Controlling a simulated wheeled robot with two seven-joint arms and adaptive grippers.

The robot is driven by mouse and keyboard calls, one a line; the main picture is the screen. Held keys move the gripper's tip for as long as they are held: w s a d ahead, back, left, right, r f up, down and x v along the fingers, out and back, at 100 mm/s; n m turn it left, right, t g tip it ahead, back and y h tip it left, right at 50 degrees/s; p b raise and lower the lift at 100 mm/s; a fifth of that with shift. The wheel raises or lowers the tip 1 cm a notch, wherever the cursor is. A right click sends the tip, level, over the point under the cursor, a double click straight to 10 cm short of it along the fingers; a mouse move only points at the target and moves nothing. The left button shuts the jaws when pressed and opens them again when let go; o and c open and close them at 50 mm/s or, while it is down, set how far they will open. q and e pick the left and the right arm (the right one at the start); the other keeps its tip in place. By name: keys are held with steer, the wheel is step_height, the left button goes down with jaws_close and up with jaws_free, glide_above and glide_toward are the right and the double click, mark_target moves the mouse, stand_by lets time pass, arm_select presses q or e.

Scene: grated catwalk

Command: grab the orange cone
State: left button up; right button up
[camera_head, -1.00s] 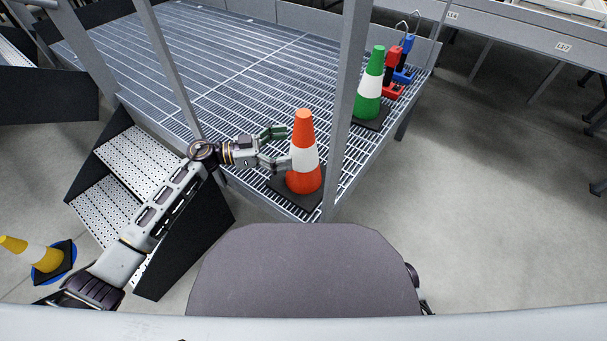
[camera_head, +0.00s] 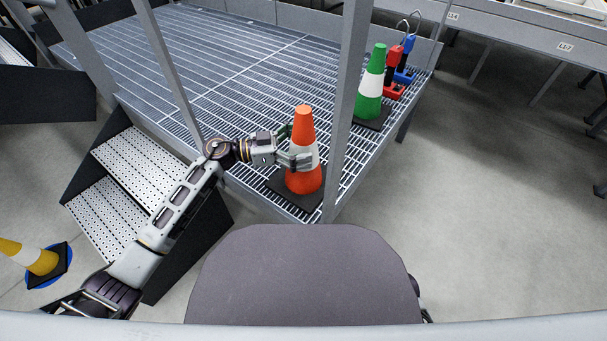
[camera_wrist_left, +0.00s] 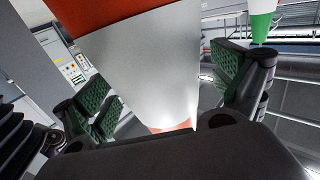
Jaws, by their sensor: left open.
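The orange cone (camera_head: 304,178) with a white band stands upright on its dark square base on the catwalk grating (camera_head: 230,95), near the front corner. My left gripper (camera_head: 296,146) is open at the height of the white band, its fingers at either side of the cone. In the left wrist view the cone's white band (camera_wrist_left: 145,70) fills the space between the green-padded fingers of the gripper (camera_wrist_left: 165,95). I cannot tell whether a pad touches the cone. My right gripper is not in view.
A grey railing post (camera_head: 348,110) rises just right of the orange cone. Behind it stand a green cone (camera_head: 370,84) and red and blue items (camera_head: 398,70). Perforated steps (camera_head: 140,160) lie under my left arm. A yellow cone (camera_head: 34,257) stands on the floor at lower left.

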arm_select(q)
steer(key=shift+c, duration=0.3)
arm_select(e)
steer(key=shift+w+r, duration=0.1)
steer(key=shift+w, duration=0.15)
arm_select(q)
steer(key=c, duration=1.9)
steer(key=shift+c, duration=0.2)
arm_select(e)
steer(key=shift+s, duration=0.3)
arm_select(q)
steer(key=shift+r, duration=0.2)
